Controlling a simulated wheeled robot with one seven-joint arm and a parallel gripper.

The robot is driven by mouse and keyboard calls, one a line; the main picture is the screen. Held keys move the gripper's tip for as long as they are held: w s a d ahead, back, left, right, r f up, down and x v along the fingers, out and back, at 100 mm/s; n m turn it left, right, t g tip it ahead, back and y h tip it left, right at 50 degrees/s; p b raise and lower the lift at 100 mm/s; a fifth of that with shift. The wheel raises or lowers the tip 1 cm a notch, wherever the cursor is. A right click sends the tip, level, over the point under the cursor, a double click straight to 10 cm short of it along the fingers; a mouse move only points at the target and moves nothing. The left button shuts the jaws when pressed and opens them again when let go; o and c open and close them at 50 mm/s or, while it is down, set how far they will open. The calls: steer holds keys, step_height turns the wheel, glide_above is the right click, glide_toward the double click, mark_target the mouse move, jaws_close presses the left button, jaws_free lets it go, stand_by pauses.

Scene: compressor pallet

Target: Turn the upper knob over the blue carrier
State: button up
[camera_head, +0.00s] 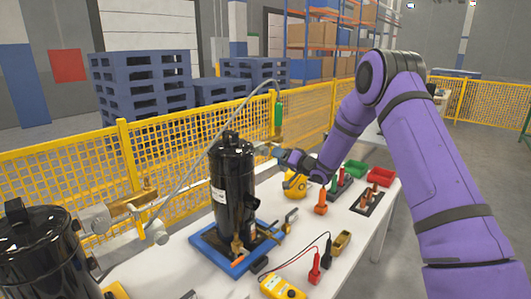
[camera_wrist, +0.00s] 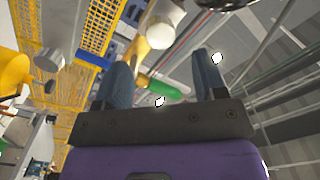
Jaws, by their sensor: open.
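A black compressor (camera_head: 235,190) stands upright on the blue carrier (camera_head: 212,252) on the white table. Beside its top is a small brass-and-grey valve fitting with a green hose end (camera_head: 277,118). My gripper (camera_head: 276,152) is close to this fitting in the head view, where its jaws are too small to judge. In the wrist view my gripper (camera_wrist: 161,65) is open, with two blue-grey fingers and nothing gripped. A pale round knob (camera_wrist: 165,25) lies beyond the fingertips, between their lines. A second grey knob (camera_wrist: 58,50) is further left. I cannot tell for certain which is the upper one.
Another black compressor (camera_head: 38,255) with a brass valve bar stands at the front left. The table also holds a yellow meter (camera_head: 281,288), red and green bins (camera_head: 381,174), and tools. A yellow mesh fence (camera_head: 175,145) runs behind; a thin hose crosses above the compressor.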

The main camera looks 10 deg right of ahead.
mark_target(267, 152)
steer(key=x, duration=0.8)
steer(key=c, duration=0.9)
steer(key=shift+c, duration=0.2)
